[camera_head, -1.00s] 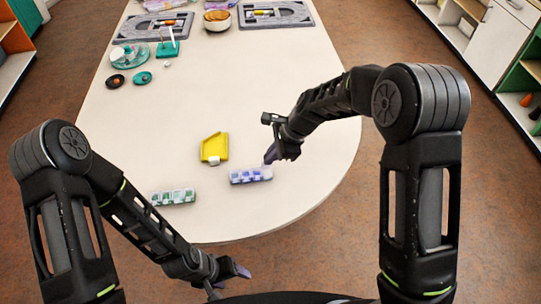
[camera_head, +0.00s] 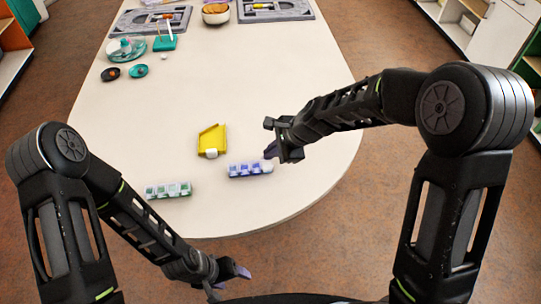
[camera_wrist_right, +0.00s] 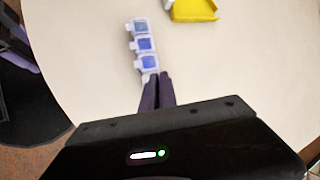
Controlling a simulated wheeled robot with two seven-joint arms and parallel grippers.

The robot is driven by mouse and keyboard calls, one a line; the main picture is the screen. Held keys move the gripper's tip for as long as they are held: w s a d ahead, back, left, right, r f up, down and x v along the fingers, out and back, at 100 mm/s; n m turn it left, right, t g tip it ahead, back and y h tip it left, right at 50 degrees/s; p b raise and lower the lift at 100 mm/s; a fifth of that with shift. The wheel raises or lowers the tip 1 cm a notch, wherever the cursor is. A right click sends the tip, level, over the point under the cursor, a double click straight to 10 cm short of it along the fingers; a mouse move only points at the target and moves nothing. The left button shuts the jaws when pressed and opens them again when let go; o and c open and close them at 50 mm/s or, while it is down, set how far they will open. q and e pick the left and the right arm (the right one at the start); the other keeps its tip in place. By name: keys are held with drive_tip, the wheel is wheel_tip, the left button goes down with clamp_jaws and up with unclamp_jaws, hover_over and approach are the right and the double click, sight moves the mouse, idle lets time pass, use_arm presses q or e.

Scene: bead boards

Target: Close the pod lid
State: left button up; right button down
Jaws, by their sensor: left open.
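A pod strip with blue contents (camera_head: 250,170) lies on the table near the front. A second strip with green contents (camera_head: 168,190) lies to its left. My right gripper (camera_head: 269,152) is at the right end of the blue strip. In the right wrist view, its purple fingers (camera_wrist_right: 158,76) lie together, tips at the near end of the blue strip (camera_wrist_right: 143,44). The near pod is pale and partly hidden by the fingertips; I cannot tell whether its lid is raised or whether they touch. My left gripper (camera_head: 238,270) is open, empty and off the table's front edge.
A yellow tray (camera_head: 212,138) with a white piece at its front stands just behind the blue strip. Small dark and teal dishes (camera_head: 110,74), a teal stand (camera_head: 165,43), a bowl (camera_head: 215,14) and grey boards (camera_head: 275,10) are farther back. The table's middle is clear.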

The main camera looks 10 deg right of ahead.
drive_tip(key=s+f+t+b, duration=0.1)
drive_tip(key=t+b, duration=0.1)
drive_tip(key=b, duration=0.4)
drive_tip(key=s+f+n+t+b, duration=0.1)
drive_tip(key=t+b, duration=0.1)
drive_tip(key=b, duration=0.4)
drive_tip(key=shift+y, duration=0.3)
drive_tip(key=shift+s+r+b, duration=0.15)
drive_tip(key=shift+r+b, duration=0.05)
drive_tip(key=shift+b, duration=0.7)
drive_tip(key=c, duration=1.6)
unclamp_jaws()
drive_tip(key=shift+c, duration=0.2)
drive_tip(key=shift+r, duration=0.1)
drive_tip(key=shift+s+d+r+p, duration=0.25)
drive_tip(key=shift+s+r+p, duration=0.05)
drive_tip(key=shift+r+p, duration=0.15)
drive_tip(key=p+v, duration=0.3)
drive_tip(key=v, duration=0.3)
drive_tip(key=shift+s, duration=0.4)
